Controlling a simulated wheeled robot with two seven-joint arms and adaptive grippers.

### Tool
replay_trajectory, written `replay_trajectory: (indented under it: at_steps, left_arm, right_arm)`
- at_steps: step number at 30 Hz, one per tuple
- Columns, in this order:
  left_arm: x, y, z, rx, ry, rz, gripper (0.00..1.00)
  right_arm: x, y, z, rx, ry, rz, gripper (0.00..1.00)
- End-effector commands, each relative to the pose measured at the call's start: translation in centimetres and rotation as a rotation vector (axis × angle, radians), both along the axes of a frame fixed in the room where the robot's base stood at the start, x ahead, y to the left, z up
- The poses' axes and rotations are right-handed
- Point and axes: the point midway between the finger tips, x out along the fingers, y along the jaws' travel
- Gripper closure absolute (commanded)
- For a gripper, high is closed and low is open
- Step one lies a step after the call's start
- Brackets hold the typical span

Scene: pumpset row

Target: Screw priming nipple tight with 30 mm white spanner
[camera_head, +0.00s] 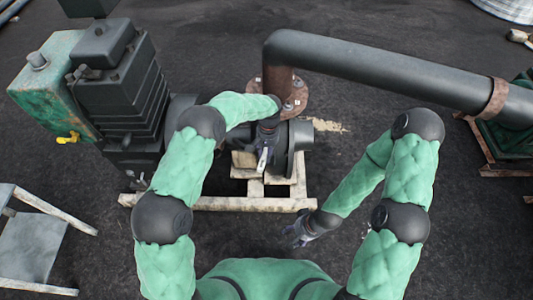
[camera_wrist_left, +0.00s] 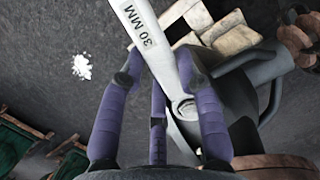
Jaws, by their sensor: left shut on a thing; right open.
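A white spanner (camera_wrist_left: 150,40) labelled "30 MM" is held in my left gripper (camera_wrist_left: 162,85), whose purple fingers are shut on it. In the wrist view it runs from the top edge down between the fingers to a rounded end. In the head view, the spanner (camera_head: 263,158) shows as a small pale strip below my left gripper (camera_head: 266,138), at the dark pump (camera_head: 298,138). I cannot make out the priming nipple, nor whether the spanner touches it. My right gripper (camera_head: 298,235) is open and empty, low over the ground in front of the pump frame.
The pump sits on a pale wooden frame (camera_head: 225,203). A rusty flange (camera_head: 290,103) and a thick dark pipe (camera_head: 390,72) rise behind it. A dark engine (camera_head: 115,80) with a green tank (camera_head: 55,85) stands left. A grey chair-like seat (camera_head: 30,245) is lower left.

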Motion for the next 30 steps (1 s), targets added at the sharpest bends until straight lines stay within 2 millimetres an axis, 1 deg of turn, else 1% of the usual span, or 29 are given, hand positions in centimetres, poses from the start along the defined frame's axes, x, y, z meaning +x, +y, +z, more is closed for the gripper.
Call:
replay_trajectory:
  at_steps: [19, 30]
  left_arm:
    - [0.2, 0.0, 0.9, -0.001, -0.007, 0.001, 1.00]
    - [0.1, 0.0, 0.9, -0.001, -0.004, 0.001, 1.00]
  right_arm:
    - [0.0, 0.0, 0.5, 0.000, 0.000, 0.000, 0.38]
    - [0.0, 0.0, 0.5, 0.000, 0.000, 0.000, 0.38]
